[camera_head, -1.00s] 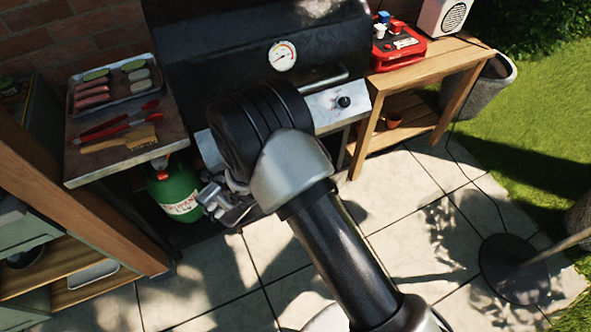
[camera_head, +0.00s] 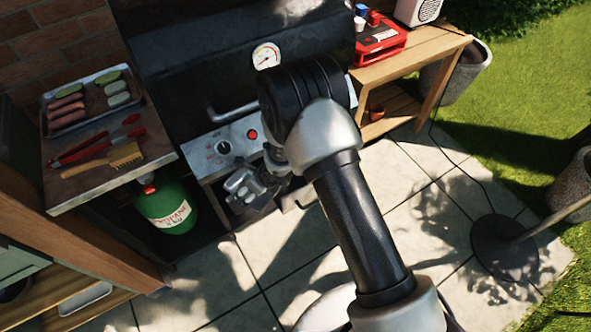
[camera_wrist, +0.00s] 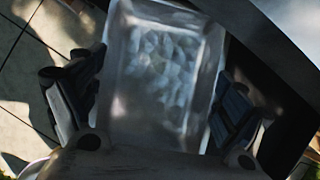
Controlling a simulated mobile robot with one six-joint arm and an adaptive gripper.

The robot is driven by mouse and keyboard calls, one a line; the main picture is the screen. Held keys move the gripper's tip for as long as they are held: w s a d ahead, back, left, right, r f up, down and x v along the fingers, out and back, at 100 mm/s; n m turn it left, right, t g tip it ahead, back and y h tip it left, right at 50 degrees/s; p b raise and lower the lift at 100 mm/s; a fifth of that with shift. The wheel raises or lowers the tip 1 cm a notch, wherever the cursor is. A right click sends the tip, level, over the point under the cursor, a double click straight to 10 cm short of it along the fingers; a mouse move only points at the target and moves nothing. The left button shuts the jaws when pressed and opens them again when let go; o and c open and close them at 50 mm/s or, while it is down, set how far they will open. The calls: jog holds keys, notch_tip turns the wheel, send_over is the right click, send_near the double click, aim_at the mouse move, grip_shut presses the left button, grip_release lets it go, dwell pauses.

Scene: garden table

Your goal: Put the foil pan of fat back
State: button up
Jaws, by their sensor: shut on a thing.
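The foil pan (camera_wrist: 160,75) fills the middle of the wrist view, a pale, shiny rectangular tray with a mottled grey inside. My gripper (camera_wrist: 155,105) is shut on it, with one dark finger against each side of the pan. In the head view, my gripper (camera_head: 250,188) is low in front of the grill (camera_head: 215,75), just below its control panel. The pan is hard to make out there, since the gripper and my arm cover much of that spot.
A side shelf (camera_head: 80,190) on the left holds a tray of food, red tongs and a brush. A green gas bottle (camera_head: 166,207) stands below it. A wooden table (camera_head: 425,50) stands right of the grill. Open paving (camera_head: 240,285) lies in front.

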jog(key=w+d+p, duration=0.2)
jog(key=w+d, duration=0.1)
jog(key=d, duration=0.1)
jog(key=w+d+p, duration=0.2)
jog(key=w+d, duration=0.1)
jog(key=d, duration=0.1)
jog(key=w+d+p, duration=0.3)
jog(key=d, duration=0.2)
jog(key=shift+r, duration=0.1)
jog(key=shift+d, duration=0.15)
jog(key=shift+f, duration=0.4)
jog(key=shift+w+f+b, duration=0.1)
jog(key=shift+f+b, duration=0.85)
jog(key=shift+f, duration=0.6)
jog(key=shift+f+b, duration=0.4)
jog(key=shift+b, duration=0.1)
jog(key=shift+f, duration=0.15)
jog(key=o, duration=0.8)
